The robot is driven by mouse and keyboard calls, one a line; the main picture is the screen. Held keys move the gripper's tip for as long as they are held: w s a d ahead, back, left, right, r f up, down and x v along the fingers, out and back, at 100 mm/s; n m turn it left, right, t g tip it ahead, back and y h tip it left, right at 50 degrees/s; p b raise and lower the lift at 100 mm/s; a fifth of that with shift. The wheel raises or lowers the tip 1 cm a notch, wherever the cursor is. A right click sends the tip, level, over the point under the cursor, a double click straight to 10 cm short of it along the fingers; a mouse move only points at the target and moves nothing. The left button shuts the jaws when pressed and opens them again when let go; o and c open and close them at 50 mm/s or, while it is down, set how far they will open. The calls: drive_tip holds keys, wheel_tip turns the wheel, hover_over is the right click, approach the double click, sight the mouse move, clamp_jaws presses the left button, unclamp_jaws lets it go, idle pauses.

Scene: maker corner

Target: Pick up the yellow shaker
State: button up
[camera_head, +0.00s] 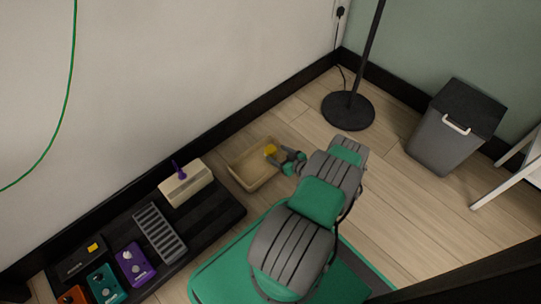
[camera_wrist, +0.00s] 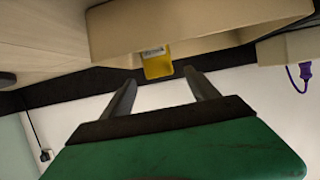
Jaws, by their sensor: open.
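The yellow shaker (camera_head: 270,151) is small in the head view, at the right end of a shallow tan tray (camera_head: 240,176) on the floor. In the wrist view the yellow shaker (camera_wrist: 157,64) shows a pale label and stands out past the edge of the tan tray (camera_wrist: 200,22). My gripper (camera_head: 284,154) is just right of the shaker in the head view. In the wrist view my gripper (camera_wrist: 160,88) is open, its two dark fingers apart, with the shaker ahead between their tips. Nothing is held. Part of the shaker is hidden by the tray.
A black pedal board (camera_head: 215,211) with several pedals and a cream box (camera_head: 186,183) lies left of the tray. A black lamp base (camera_head: 348,111) and a grey bin (camera_head: 456,128) stand behind at right. The wall and dark skirting run close behind the tray.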

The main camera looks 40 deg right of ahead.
sight(272, 150)
drive_tip(key=b+x, duration=0.2)
drive_tip(key=x, duration=0.2)
drive_tip(key=shift+w+f, duration=0.2)
drive_tip(key=shift+w, duration=0.55)
drive_tip(key=shift+c, duration=0.2)
drive_tip(key=c, duration=1.4)
clamp_jaws()
drive_tip(key=shift+r, duration=0.15)
